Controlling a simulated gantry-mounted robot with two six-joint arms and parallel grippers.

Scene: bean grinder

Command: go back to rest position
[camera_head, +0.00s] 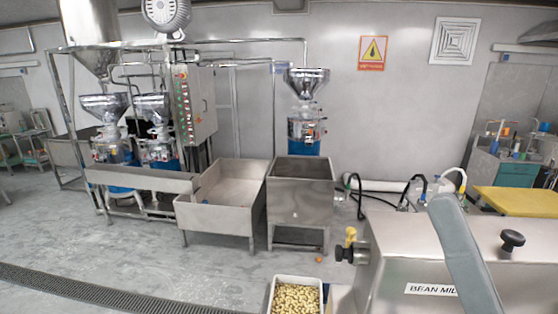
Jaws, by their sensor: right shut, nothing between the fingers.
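My right gripper (447,208) is the grey shape that rises from the bottom right edge and leans up to the left. It is shut, with nothing seen in it. It overlaps the steel bean mill (395,262) in the picture and hides part of its label; I cannot tell whether they touch. My left gripper is not in view.
A white crate (270,296) of pale beans (296,298) stands left of the mill. A steel tank (300,205) and a low steel trough (215,212) stand behind it. Grinders (108,150) stand at the back left. The floor (150,262) at the front left is clear apart from a drain grate.

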